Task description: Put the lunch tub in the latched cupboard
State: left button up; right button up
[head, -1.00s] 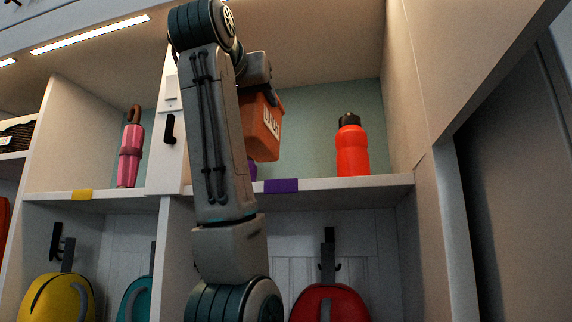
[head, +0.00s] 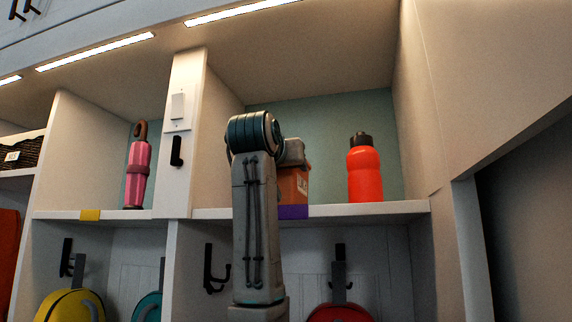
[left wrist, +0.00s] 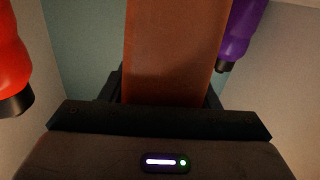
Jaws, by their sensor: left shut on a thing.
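The lunch tub, an orange box (head: 293,186) with a pale label, shows just right of my arm in the head view, in the upper right cubby. Its lower part is at the level of the shelf; I cannot tell if it touches. My left gripper (left wrist: 165,88) is shut on the tub, which fills the space between the fingers as an orange-brown block (left wrist: 175,45) in the left wrist view. In the head view my wrist hides the fingers and part of the tub. No latched cupboard can be made out. My right gripper is not in view.
A red bottle (head: 365,172) stands on the shelf (head: 375,209) right of the tub. A purple bottle (left wrist: 242,30) is on the tub's other side. A divider post (head: 178,150) with a black hook and a pink umbrella (head: 137,170) are to the left. Bags hang below.

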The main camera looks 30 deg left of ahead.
pick_arm(q)
jog(key=shift+f, duration=0.1)
jog(key=shift+s, duration=0.1)
jog(key=shift+s+f, duration=0.1)
jog(key=shift+f, duration=0.05)
jog(key=o, duration=0.9)
jog(key=shift+o, duration=0.7)
